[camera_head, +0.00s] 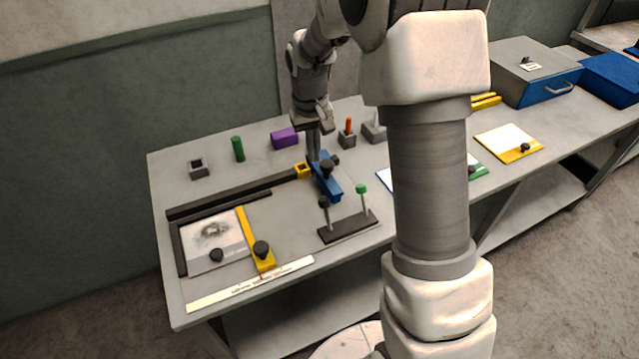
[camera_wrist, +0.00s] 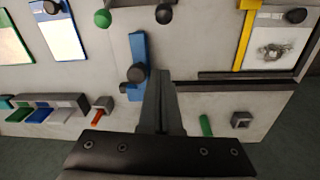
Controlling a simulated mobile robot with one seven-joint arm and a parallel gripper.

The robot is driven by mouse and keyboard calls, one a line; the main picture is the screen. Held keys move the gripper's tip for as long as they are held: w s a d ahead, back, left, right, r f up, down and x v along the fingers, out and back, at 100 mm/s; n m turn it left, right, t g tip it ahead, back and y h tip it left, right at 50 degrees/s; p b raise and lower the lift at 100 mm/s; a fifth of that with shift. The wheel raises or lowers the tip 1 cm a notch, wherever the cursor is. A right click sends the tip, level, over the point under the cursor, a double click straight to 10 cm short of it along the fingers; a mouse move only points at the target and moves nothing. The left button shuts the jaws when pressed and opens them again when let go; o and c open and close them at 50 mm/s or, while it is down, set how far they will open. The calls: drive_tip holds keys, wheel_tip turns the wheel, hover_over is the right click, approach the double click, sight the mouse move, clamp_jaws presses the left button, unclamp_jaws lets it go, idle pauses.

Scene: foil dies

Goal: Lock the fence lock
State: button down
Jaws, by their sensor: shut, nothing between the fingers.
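A blue bar (camera_head: 325,187) with a black knob (camera_head: 327,166) lies across the right end of a dark rail on the grey table; a yellow block (camera_head: 302,170) sits beside it. Which part is the fence lock is not marked. In the wrist view the blue bar (camera_wrist: 138,48) and its black knob (camera_wrist: 137,73) are just left of my fingers. My gripper (camera_head: 314,154) is shut and empty, pointing down beside the bar's back end. It also shows in the wrist view (camera_wrist: 162,76). Whether the fingertips touch the bar cannot be told.
A black base (camera_head: 348,228) with a green-topped post (camera_head: 361,189) and a black-topped post (camera_head: 324,203) stands in front. A yellow bar (camera_head: 255,242) with a black knob lies beside a pictured plate (camera_head: 205,240). A green cylinder (camera_head: 238,149) and purple block (camera_head: 285,138) stand behind.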

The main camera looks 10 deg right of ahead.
sight(327, 215)
drive_tip(key=f, duration=1)
drive_tip(key=shift+w+d+f, duration=0.1)
drive_tip(key=shift+d, duration=0.15)
drive_tip(key=shift+s+r+p, duration=0.15)
drive_tip(key=shift+s+r, duration=0.1)
drive_tip(key=shift+s, duration=0.35)
drive_tip(key=shift+s+r+p, duration=0.2)
drive_tip(key=shift+s+r, duration=0.05)
drive_tip(key=shift+s, duration=0.4)
drive_tip(key=shift+s+r+p, duration=0.15)
drive_tip(key=shift+s+r, duration=0.1)
drive_tip(key=shift+s, duration=0.35)
drive_tip(key=shift+d, duration=0.1)
drive_tip(key=shift+s+b, duration=0.1)
drive_tip(key=shift+b, duration=0.2)
